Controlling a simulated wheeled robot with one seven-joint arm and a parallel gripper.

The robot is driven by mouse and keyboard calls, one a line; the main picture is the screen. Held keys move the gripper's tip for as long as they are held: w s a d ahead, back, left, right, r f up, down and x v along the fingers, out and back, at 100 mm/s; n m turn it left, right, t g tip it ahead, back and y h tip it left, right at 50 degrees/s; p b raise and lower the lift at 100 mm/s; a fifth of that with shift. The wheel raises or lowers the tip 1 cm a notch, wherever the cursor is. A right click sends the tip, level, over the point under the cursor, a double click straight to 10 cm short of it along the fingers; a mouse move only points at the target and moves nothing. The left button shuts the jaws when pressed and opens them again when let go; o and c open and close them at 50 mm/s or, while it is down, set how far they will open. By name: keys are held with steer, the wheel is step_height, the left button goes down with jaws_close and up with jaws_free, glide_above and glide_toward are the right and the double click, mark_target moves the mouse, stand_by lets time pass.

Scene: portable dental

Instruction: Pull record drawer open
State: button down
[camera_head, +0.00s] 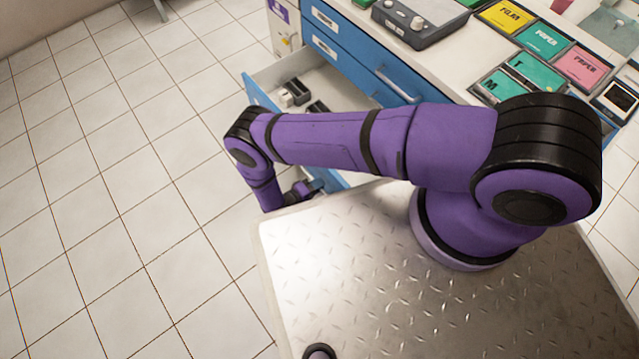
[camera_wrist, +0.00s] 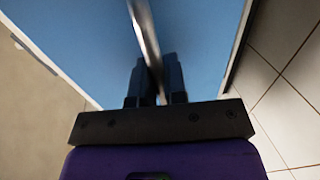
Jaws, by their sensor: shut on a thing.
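A blue-fronted drawer (camera_head: 256,92) of the cabinet stands pulled out in the head view, with a pale interior and several small dark and white items inside. My purple arm crosses over it and hides much of its front. My gripper (camera_head: 308,188) is low at the near end of that front, partly hidden by my arm. In the wrist view, a metal bar handle (camera_wrist: 146,32) runs in front of a blue panel (camera_wrist: 85,40). The dark fingers of my gripper (camera_wrist: 157,80) are shut on this handle, one on each side. I cannot read which drawer is the record drawer.
A closed blue drawer (camera_head: 345,62) with a handle (camera_head: 395,84) lies above the open one. The white counter (camera_head: 465,65) holds a grey device (camera_head: 418,18) and coloured boxes (camera_head: 543,38). The tiled floor (camera_head: 110,180) at left is clear. A metal plate (camera_head: 340,270) lies under my arm.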

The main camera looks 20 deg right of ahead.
steer(key=c, duration=1.2)
jaws_free()
steer(key=v, duration=1.1)
